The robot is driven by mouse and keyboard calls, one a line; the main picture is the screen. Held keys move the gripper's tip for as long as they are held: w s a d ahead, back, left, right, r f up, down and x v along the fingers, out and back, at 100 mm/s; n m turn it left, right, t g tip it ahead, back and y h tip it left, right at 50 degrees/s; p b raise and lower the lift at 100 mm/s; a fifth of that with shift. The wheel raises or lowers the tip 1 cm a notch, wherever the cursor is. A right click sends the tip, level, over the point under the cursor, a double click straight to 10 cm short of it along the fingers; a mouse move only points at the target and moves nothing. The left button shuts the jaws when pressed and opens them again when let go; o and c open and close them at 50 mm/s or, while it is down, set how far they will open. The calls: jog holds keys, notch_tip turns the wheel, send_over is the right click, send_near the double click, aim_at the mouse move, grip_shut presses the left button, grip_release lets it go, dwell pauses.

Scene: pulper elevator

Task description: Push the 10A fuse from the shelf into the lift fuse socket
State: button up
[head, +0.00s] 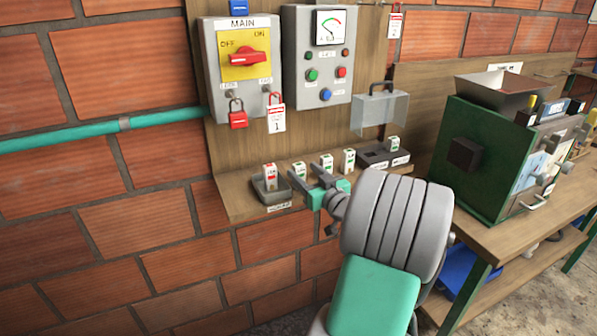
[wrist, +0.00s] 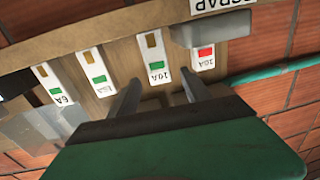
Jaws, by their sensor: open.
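The 10A fuse (head: 299,169), white with a green mark, stands upright on the wooden shelf (head: 237,204). In the wrist view the 10A fuse (wrist: 156,62) lies ahead of the gap between my fingers. My gripper (head: 308,176) is open just in front of it, and its fingers (wrist: 160,94) hold nothing. I cannot tell whether a finger touches the fuse. The lift fuse socket (head: 372,156) is a dark block at the shelf's right end. One green-marked fuse (head: 393,145) stands at its right side; its left side looks empty.
A red-marked 10A fuse (head: 270,177) stands in the grey scrap tray (head: 266,194), left of the 10A fuse. Two other green-marked fuses (head: 327,163) (head: 348,160) stand between it and the socket. A clear cover (head: 379,111) is above the socket. A green machine (head: 490,150) stands right.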

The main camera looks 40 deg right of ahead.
jog(key=shift+w+d, duration=0.2)
jog(key=shift+w, duration=0.9)
jog(key=shift+s, duration=0.1)
grip_shut()
